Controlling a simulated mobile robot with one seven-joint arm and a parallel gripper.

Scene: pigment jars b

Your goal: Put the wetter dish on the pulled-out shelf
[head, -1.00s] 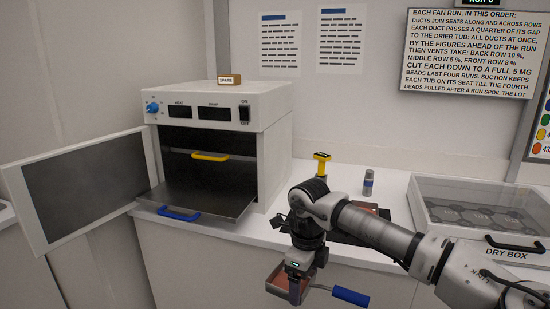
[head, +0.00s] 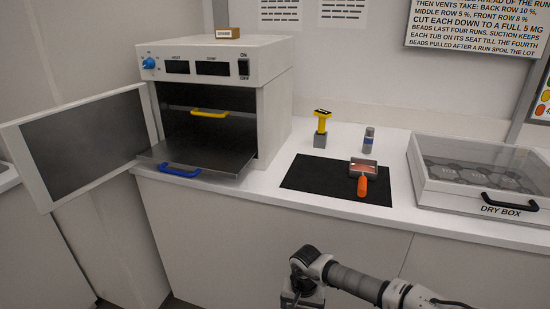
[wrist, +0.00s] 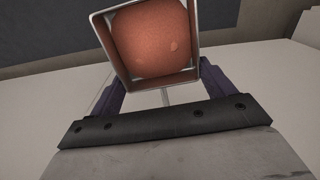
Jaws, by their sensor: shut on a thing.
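My gripper (wrist: 162,92) is shut on a square metal dish (wrist: 152,45) filled with reddish-orange material, seen in the wrist view. Another dish (head: 358,164) with an orange handle and reddish contents lies on the black mat (head: 305,178). The pulled-out shelf (head: 222,164), with a blue handle, sticks out of the open oven (head: 272,100) and looks empty. I cannot tell from these views which dish is wetter.
The oven door (head: 85,145) stands open to the left. A yellow-handled shelf (head: 210,114) sits inside, above the pulled-out one. A yellow-topped tool (head: 321,128) on a grey block and a small grey bottle (head: 368,140) stand behind the mat. The dry box (head: 480,180) is at right.

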